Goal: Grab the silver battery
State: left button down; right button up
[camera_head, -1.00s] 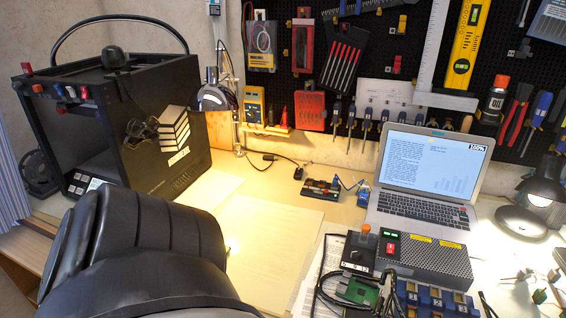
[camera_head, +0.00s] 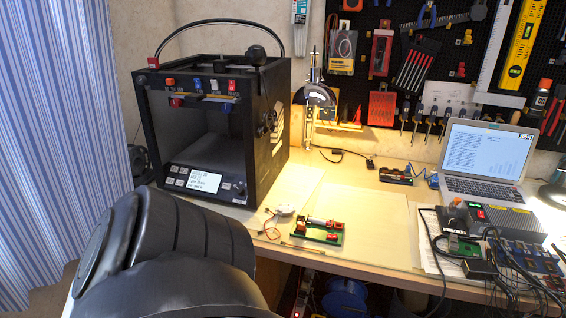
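A small silver cylinder, which looks like the silver battery (camera_head: 319,222), lies in a green holder (camera_head: 322,239) with red parts near the front edge of the workbench. It is small, and I cannot make out its details. A black link of my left arm fills the lower left, apart from the holder in the picture. Neither of my grippers shows in this view.
A black 3D printer (camera_head: 215,135) stands at the back left of the workbench (camera_head: 375,225). A laptop (camera_head: 487,160) and a grey control box (camera_head: 507,220) with wired boards stand at the right.

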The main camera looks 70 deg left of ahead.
aim_at(316, 221)
jog(key=u, duration=2.05)
